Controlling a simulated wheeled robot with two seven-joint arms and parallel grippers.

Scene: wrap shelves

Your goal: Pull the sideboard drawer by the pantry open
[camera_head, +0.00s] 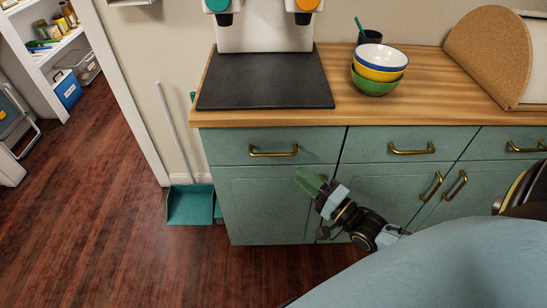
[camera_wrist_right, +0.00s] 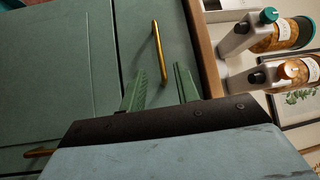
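The green sideboard (camera_head: 265,205) has a row of drawers under its wooden top. The drawer nearest the pantry doorway (camera_head: 230,147) looks flush with the front, with a brass bar handle (camera_head: 273,154). My right gripper (camera_head: 309,181) has green fingers and is below and right of that handle, apart from it. In the right wrist view the gripper (camera_wrist_right: 161,75) is open and empty. A brass handle (camera_wrist_right: 158,55) stands ahead, in line with the gap between the fingers. My left gripper is not in view.
The counter (camera_head: 420,102) holds stacked bowls (camera_head: 380,65), a dark mat (camera_head: 265,80) and a dispenser (camera_head: 265,25). Other brass handles (camera_head: 412,150) line the front. A teal dustpan (camera_head: 190,205) stands left of the sideboard. The wooden floor (camera_head: 110,210) at left is clear.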

